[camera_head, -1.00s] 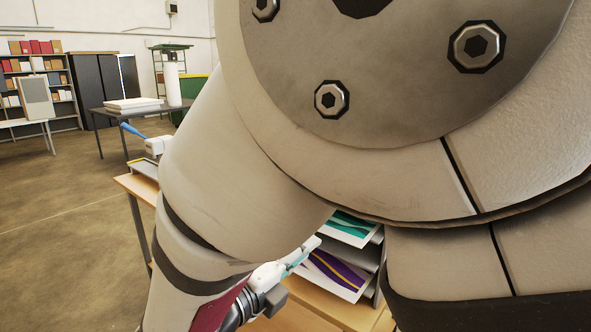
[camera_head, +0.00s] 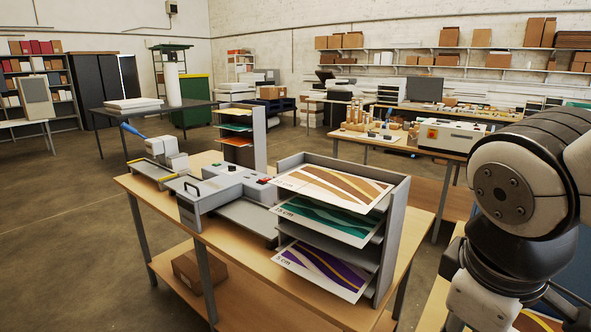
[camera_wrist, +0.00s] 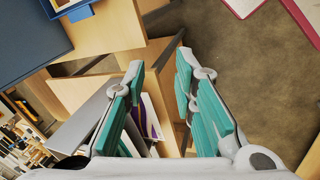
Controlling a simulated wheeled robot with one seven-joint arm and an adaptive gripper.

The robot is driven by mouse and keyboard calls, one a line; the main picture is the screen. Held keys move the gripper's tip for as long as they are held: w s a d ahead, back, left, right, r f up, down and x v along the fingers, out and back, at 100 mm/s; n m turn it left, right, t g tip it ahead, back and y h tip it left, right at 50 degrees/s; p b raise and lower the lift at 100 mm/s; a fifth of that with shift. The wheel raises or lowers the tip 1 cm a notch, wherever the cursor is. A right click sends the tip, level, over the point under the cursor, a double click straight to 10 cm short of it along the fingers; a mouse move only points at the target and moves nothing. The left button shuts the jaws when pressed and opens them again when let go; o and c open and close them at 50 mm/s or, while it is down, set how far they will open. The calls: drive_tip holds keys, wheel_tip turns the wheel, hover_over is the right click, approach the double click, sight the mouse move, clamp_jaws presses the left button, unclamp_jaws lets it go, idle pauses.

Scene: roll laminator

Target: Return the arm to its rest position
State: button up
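My arm (camera_head: 525,185) now stands at the right edge of the head view, bent downward beside the wooden table. Its lower end runs out at the bottom of that view, so my gripper cannot be made out there. In the wrist view my gripper (camera_wrist: 160,66) shows its two fingers with teal pads spread apart. Nothing is between the pads; wooden table parts and floor show beyond them.
A wooden table (camera_head: 330,308) carries a grey laminator (camera_head: 228,187) and a grey shelf rack (camera_head: 394,240) with printed sheets. A workbench (camera_head: 400,146) stands behind. Open floor (camera_head: 60,240) lies at left. Another wooden surface (camera_head: 437,305) is near my arm.

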drive_tip(key=r+m+t, duration=0.1)
drive_tip(key=m, duration=0.1)
drive_tip(key=a+r+m+y, duration=0.1)
drive_tip(key=m, duration=0.2)
drive_tip(key=s+m+t+y, duration=0.1)
drive_tip(key=m, duration=0.1)
drive_tip(key=shift+a+r+t, duration=0.2)
drive_tip(key=shift+r+t, duration=0.1)
drive_tip(key=shift+r, duration=0.1)
